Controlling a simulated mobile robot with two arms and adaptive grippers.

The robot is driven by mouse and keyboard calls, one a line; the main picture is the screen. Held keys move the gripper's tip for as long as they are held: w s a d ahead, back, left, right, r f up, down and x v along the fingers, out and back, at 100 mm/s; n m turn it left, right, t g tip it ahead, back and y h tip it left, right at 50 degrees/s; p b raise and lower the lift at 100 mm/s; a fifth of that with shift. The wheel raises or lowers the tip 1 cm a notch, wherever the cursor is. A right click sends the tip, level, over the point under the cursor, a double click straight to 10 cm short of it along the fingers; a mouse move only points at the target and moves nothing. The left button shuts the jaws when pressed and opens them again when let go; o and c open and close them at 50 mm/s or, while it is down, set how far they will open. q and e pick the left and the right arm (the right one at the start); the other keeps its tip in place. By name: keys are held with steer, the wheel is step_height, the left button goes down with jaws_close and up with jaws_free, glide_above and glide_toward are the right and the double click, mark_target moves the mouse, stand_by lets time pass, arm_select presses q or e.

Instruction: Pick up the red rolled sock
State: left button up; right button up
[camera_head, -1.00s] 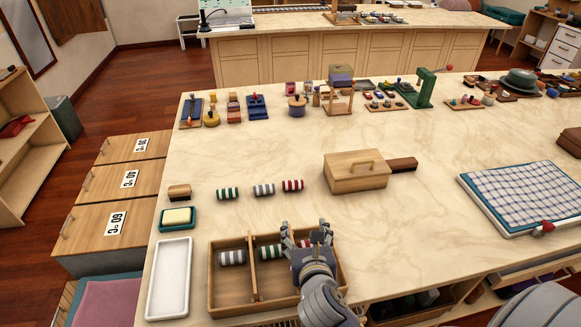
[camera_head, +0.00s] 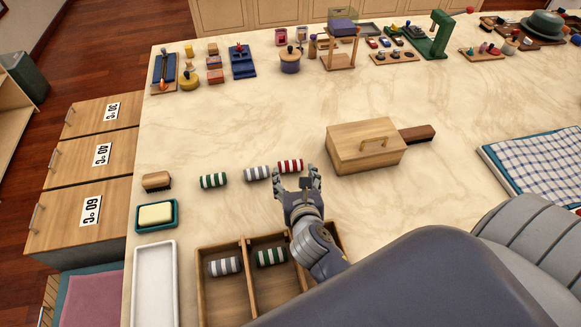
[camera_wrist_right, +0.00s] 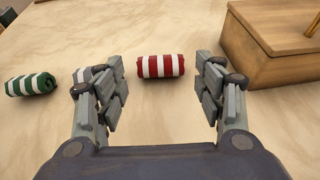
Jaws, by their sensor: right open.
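The red rolled sock (camera_head: 290,166), with red and white stripes, lies on the table at the right end of a row of rolled socks. In the right wrist view the red sock (camera_wrist_right: 160,66) lies just beyond my fingertips, centred between them. My right gripper (camera_head: 298,181) is open and empty, just in front of the red sock. Its two fingers also show spread apart in the wrist view (camera_wrist_right: 160,88). My left gripper is not in view.
A grey-striped sock (camera_head: 257,173) and a green-striped sock (camera_head: 213,181) lie left of the red one. A lidded wooden box (camera_head: 364,158) stands close on the right. A divided wooden tray (camera_head: 202,290) holding two rolled socks sits at the front.

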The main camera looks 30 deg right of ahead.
mark_target(291, 167)
steer(key=shift+w+d+f, duration=0.2)
steer(key=shift+w+f, duration=0.3)
steer(key=shift+w, duration=0.05)
steer(key=shift+w+d+f, duration=0.15)
steer(key=shift+w+f, duration=0.35)
steer(key=x, duration=0.5)
steer(key=shift+w+d+f, duration=0.1)
steer(key=shift+w, duration=0.1)
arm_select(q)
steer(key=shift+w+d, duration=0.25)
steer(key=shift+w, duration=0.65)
arm_select(e)
steer(key=c, duration=0.5)
